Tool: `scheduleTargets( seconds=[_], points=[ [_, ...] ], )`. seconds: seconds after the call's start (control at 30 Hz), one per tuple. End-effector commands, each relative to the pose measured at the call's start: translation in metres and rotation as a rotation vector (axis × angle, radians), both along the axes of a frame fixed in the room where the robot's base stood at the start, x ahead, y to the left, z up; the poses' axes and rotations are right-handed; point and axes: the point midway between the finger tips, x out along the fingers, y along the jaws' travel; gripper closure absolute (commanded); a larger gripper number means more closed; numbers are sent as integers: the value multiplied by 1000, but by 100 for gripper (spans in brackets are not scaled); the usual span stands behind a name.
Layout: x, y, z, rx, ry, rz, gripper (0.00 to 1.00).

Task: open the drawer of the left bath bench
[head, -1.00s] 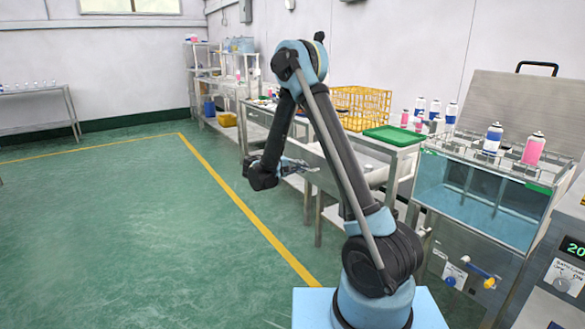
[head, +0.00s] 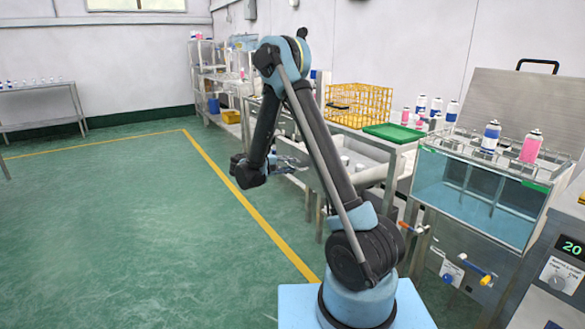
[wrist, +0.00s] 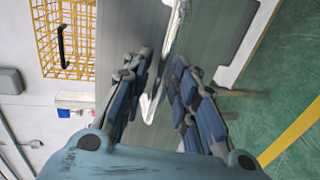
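The left bath bench (head: 407,148) is the metal bench under the yellow basket. Its drawer (head: 372,178) stands partly out, and white round items show inside it. My gripper (head: 292,163) is at the left end of the drawer, low beside the bench, with its fingers pointing right. In the wrist view my gripper (wrist: 157,98) has its fingers apart. A bright, bent metal strip (wrist: 150,108) shows between them, with a grey metal surface behind. I cannot tell whether the fingers touch the strip or whether it is the drawer's handle.
A yellow wire basket (head: 358,105) and a green tray (head: 393,133) stand on the bench. A water bath (head: 478,190) with spray cans (head: 490,138) stands at the right. Shelving (head: 212,85) is at the back. The green floor (head: 110,230) at the left is clear.

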Motion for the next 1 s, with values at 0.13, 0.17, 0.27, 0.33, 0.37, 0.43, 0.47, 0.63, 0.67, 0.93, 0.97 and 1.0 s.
scheduleTargets(
  seconds=[0.13, 0.17, 0.27, 0.33, 0.37, 0.43, 0.47, 0.63, 0.67, 0.93, 0.97, 1.0],
  points=[
    [0, -1, 0, 0, 0, -1, 69],
    [-1, -1, 0, 0, 0, -1, 69],
    [-1, -1, 0, 1, 1, -2, 69],
    [-1, 0, 0, 1, 1, -1, 69],
    [-2, 2, 0, 1, 1, -1, 69],
    [-4, 6, 1, 1, 0, 0, 69],
    [-6, 9, 2, 1, 0, 0, 69],
    [-18, 34, 8, 1, 0, 1, 69],
    [-21, 39, 9, 1, 0, 2, 69],
    [-43, 81, 19, 0, 1, 1, 69],
    [-45, 84, 19, 0, 1, 0, 69],
    [-47, 89, 20, 0, 1, 0, 69]
  ],
)
